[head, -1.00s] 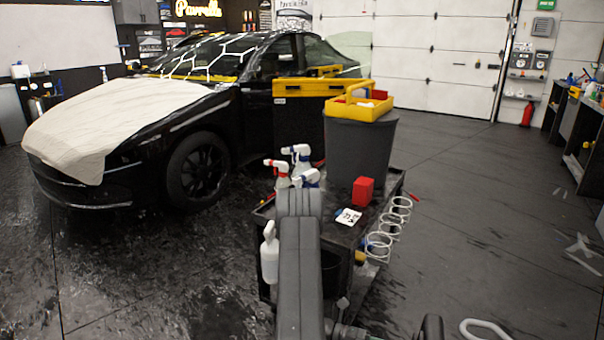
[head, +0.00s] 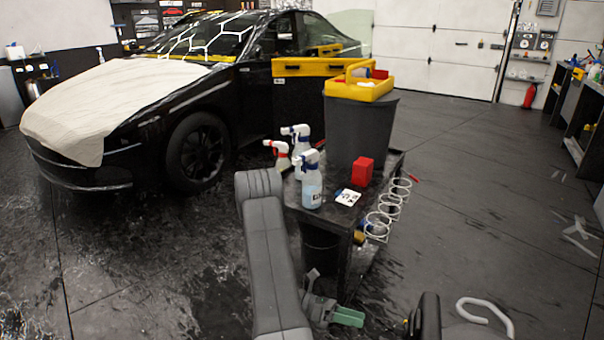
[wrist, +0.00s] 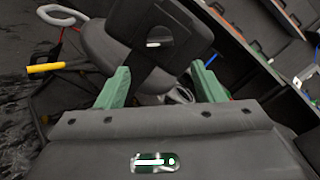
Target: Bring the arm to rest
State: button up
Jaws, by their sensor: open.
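My arm (head: 262,250) rises in front of the black cart and bends down along its left side. My gripper (head: 338,314) is low in the head view, just in front of the cart's lower part, with a green finger showing. In the wrist view my gripper (wrist: 161,86) has its two green fingers wide apart with nothing held between them. Dark and grey parts show beyond the fingers.
The cart (head: 330,215) carries spray bottles (head: 312,182), a red block (head: 363,171) and a grey bin (head: 360,130) with a yellow tray (head: 347,91). Wire rings (head: 388,210) stick out at its right. A black car (head: 150,130) stands behind.

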jog(key=s+d+m+b, duration=0.3)
jog(key=d+m+b, duration=0.6)
jog(key=m, duration=0.7)
jog(key=shift+d+b, duration=0.2)
jog(key=shift+b, duration=0.25)
dwell(0.4)
jog(key=shift+r, duration=0.1)
